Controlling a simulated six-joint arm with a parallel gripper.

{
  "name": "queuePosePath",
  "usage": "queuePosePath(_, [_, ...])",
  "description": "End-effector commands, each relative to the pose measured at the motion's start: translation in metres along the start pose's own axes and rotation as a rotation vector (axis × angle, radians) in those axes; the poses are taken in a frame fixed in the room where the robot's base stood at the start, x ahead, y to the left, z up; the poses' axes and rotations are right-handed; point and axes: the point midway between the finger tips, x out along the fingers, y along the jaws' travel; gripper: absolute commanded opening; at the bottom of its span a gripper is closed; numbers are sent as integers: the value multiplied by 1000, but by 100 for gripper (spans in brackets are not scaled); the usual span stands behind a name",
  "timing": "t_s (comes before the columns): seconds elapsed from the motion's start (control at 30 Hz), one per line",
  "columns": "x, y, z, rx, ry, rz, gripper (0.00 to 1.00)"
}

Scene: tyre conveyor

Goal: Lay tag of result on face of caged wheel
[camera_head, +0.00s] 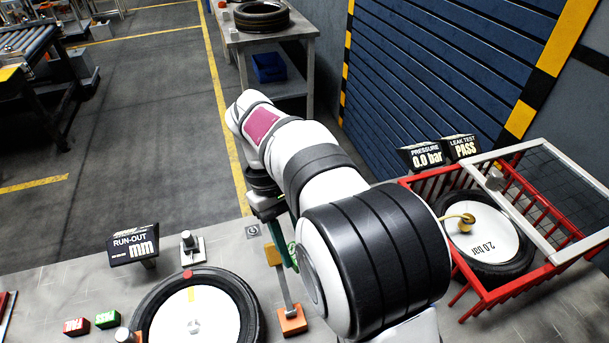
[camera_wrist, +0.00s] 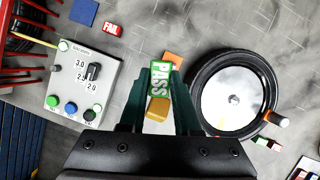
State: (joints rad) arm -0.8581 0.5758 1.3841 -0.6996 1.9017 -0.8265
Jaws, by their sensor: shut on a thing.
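The caged wheel (camera_head: 473,250) lies in a red cage (camera_head: 468,302) at the right of the head view. Its white face reads 2.0 bar and carries a brass fitting with a yellow hose (camera_head: 455,217). A display (camera_head: 464,148) reads LEAK TEST PASS. In the wrist view my gripper (camera_wrist: 160,92) is shut on a green PASS tag (camera_wrist: 161,73), lettered side showing. In the head view my arm mostly hides the gripper and the held tag; they are left of the cage and apart from the caged wheel.
A grey-framed mesh panel (camera_head: 509,208) stands at the cage's right side. Another wheel (camera_head: 165,310) lies beside a run-out display (camera_head: 133,245). Loose FAIL (camera_head: 75,326) and PASS (camera_head: 107,319) tags lie at the bench's left. A control box (camera_wrist: 82,85) and a red FAIL tag (camera_wrist: 112,29) show in the wrist view.

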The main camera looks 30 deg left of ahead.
Motion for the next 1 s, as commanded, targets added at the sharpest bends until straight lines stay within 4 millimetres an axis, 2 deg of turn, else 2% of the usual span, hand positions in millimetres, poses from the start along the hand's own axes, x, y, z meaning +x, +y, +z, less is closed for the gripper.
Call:
queuePosePath(0.03, [-2, 28, 14, 95, 2, -39, 0])
queuePosePath(0.1, [-5, 59, 34, 215, 2, -89, 0])
queuePosePath(0.2, [-5, 94, 61, 355, 1, -146, 0])
queuePosePath(0.4, [-1, 145, 113, 540, 0, -222, 0])
queuePosePath(0.57, [8, 174, 151, 567, 0, -233, 0])
queuePosePath(0.67, [17, 190, 172, 481, -1, -198, 0])
queuePosePath(0.77, [28, 204, 186, 271, -2, -112, 0])
queuePosePath(0.87, [37, 214, 188, 15, -2, -6, 0])
queuePosePath(1.0, [45, 222, 180, -336, -2, 138, 0])
